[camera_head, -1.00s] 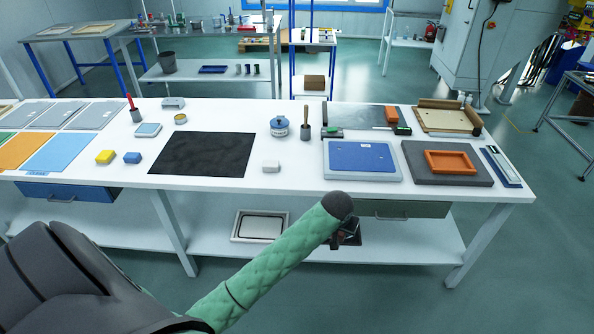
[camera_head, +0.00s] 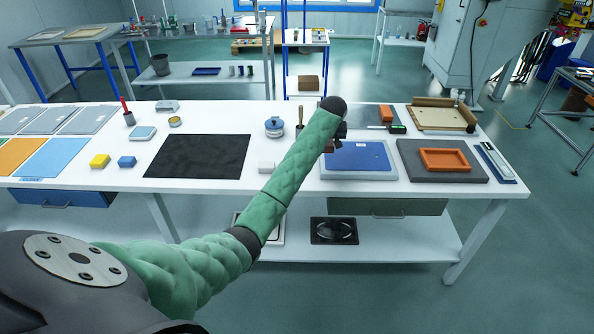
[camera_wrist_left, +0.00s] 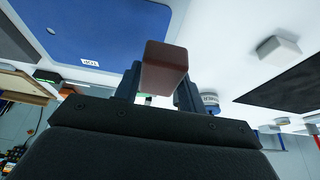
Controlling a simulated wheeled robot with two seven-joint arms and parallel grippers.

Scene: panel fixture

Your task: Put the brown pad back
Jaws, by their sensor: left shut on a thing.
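The brown pad (camera_wrist_left: 164,68) is a small reddish-brown block between my left gripper's dark fingers (camera_wrist_left: 158,85) in the left wrist view. In the head view my left gripper (camera_head: 335,134) is largely hidden behind the end of my green-sleeved forearm. A bit of the brown pad (camera_head: 328,146) shows there, over the back left part of the blue panel (camera_head: 360,156). The blue panel lies on a pale grey base and carries a white label; it also shows at upper left in the wrist view (camera_wrist_left: 110,25). My right gripper is not in view.
Right of the blue panel lies a dark grey board (camera_head: 410,166) with an orange frame (camera_head: 444,160). Behind are an orange block (camera_head: 386,114) and a beige tray (camera_head: 440,118). A white block (camera_head: 266,167), blue jar (camera_head: 275,127) and black mat (camera_head: 197,156) are left.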

